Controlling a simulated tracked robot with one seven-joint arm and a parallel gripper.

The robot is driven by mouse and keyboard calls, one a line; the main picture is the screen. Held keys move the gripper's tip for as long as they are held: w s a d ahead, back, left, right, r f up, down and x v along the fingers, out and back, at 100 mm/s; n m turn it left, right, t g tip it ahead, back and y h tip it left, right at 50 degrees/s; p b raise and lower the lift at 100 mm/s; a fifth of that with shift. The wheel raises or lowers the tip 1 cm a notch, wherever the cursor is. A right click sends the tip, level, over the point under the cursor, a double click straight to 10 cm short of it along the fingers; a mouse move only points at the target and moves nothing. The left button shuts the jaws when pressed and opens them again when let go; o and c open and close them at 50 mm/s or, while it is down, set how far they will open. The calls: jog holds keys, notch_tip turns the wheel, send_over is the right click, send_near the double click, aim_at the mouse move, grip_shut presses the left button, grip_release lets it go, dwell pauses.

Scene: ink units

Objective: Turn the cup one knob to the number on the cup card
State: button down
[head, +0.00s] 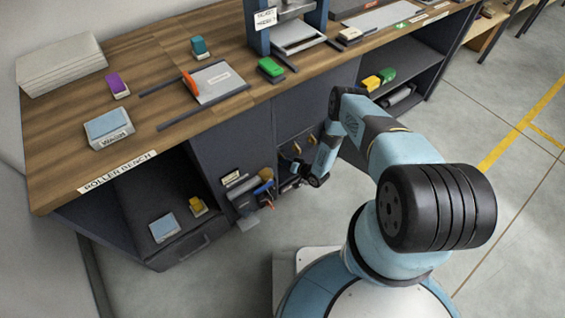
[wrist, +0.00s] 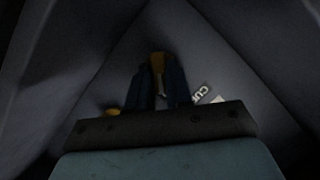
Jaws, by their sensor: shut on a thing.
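My gripper (wrist: 158,80) is low at the dark front of the roller bench, its two dark fingers pointing at the panel in the wrist view. It is shut on a brass-coloured knob (wrist: 158,62), which shows between the fingertips. A second yellow knob (wrist: 112,112) shows to the left, partly hidden by my gripper body. A white card (wrist: 203,95) with the letters "CU" showing is right of the fingers. The rest of that card, and any number on it, is hidden. In the head view my gripper is small and dark, and the knob's pointing direction cannot be read.
Tools and cylinders (head: 250,190) hang on the bench front left of my gripper. The wooden bench top (head: 150,65) carries a tray (head: 218,82), a press frame (head: 297,35) and several coloured blocks. An open shelf (head: 165,205) is at lower left. Floor at right is clear.

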jog(key=shift+s+f+m+y, duration=0.2)
jog(key=shift+m+y, duration=0.1)
jog(key=shift+m, duration=0.1)
jog(key=c, duration=1.1)
grip_release()
jog(key=shift+w+r, duration=0.1)
jog(key=shift+w, duration=0.05)
jog(key=shift+d, duration=0.15)
jog(key=v, duration=1.3)
jog(key=shift+s+d+r, duration=0.15)
jog(key=shift+s, duration=0.1)
jog(key=shift+d, duration=0.1)
